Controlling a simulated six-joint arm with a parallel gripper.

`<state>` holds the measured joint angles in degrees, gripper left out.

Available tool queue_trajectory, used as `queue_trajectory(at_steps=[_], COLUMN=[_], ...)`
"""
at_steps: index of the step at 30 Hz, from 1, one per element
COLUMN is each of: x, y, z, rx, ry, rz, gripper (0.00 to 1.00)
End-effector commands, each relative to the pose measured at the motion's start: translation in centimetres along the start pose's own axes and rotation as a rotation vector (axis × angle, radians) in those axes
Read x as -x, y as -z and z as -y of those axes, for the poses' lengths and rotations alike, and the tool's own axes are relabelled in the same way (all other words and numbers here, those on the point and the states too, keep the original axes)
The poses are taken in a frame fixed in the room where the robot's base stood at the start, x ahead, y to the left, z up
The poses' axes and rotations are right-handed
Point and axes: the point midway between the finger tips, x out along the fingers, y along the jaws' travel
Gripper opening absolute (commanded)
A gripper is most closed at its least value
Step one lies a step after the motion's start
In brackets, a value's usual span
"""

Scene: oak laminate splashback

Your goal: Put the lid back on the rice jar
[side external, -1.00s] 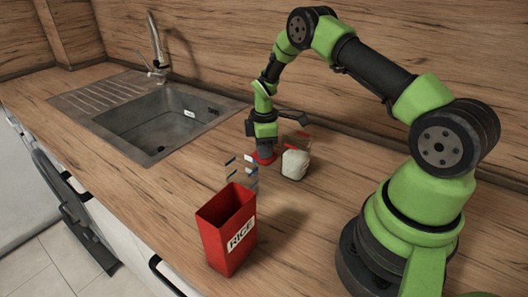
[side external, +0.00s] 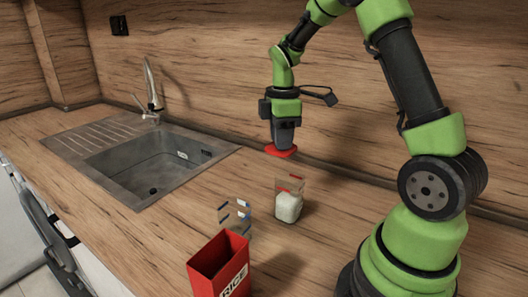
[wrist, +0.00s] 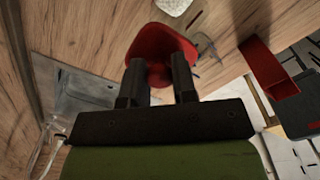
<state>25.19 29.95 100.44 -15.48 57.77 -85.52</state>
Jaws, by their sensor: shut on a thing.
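The rice jar (side external: 219,268) is a tall red box marked RICE, upright with its top open, at the lower middle of the side view. It also shows at the right of the wrist view (wrist: 268,68). My gripper (side external: 284,143) is shut on the red lid (side external: 281,152) and holds it up in the air, behind the jar and to its right. In the wrist view the lid (wrist: 160,45) sits between and beyond the two dark fingers of my gripper (wrist: 159,66). The inside of the jar is mostly hidden.
A clear container with blue marks (side external: 236,214) stands just behind the rice jar. A whitish container with a clear, red-marked top (side external: 288,206) stands below the lid. The steel sink (side external: 150,163) and tap (side external: 151,88) are at the left.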

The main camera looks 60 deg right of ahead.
Motion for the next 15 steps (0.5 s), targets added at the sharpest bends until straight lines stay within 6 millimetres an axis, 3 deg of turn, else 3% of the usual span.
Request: queue_trajectory(at_steps=[7, 15], x=[1.8, 0.1], y=[-1.6, -1.7], z=[2.5, 2.6], rx=[0.0, 0.001], ry=[-0.001, 0.002], rz=[0.0, 0.002], gripper=[0.04, 0.04])
